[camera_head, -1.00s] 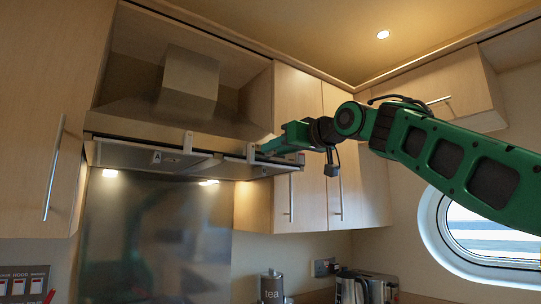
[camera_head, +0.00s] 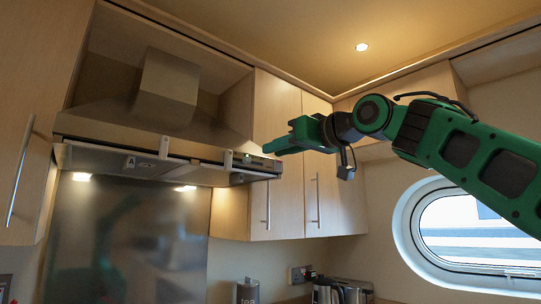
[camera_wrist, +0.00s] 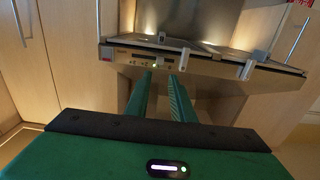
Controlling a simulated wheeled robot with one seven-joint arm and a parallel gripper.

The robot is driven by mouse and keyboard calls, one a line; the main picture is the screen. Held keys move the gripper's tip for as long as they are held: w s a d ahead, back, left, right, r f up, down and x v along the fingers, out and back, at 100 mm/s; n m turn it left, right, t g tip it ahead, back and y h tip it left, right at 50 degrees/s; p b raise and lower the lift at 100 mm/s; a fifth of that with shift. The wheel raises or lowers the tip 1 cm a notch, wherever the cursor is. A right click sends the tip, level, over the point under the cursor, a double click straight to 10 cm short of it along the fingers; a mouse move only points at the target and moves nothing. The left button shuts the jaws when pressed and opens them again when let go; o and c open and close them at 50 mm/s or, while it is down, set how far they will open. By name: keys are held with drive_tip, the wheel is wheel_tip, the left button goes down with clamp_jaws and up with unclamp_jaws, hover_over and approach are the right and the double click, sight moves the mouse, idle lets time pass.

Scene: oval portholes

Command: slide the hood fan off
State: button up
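The range hood (camera_head: 120,115) hangs between wall cupboards, with a thin front edge and a control strip (camera_head: 258,161) at its right end. In the wrist view the strip (camera_wrist: 136,56) shows a small lit display and a row of small controls. I cannot make out which is the fan slider or its position. My gripper (camera_head: 268,149) is just in front of the strip's right end in the head view. In the wrist view my gripper (camera_wrist: 160,77) has two green fingers with a narrow gap and nothing between them. Their tips point at the strip; contact cannot be told.
A wooden cupboard (camera_head: 285,195) with bar handles adjoins the hood on the right. A kettle (camera_head: 326,291) and a tea tin (camera_head: 247,292) stand below. An oval porthole (camera_head: 405,225) is at right.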

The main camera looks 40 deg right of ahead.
drive_tip(key=shift+r, duration=0.1)
clamp_jaws()
drive_tip(key=m+y, duration=0.4)
drive_tip(key=m, duration=1.1)
approach(257, 164)
drive_tip(key=w, duration=0.6)
drive_tip(key=shift+a+r, duration=0.1)
drive_tip(key=shift+a, duration=1.65)
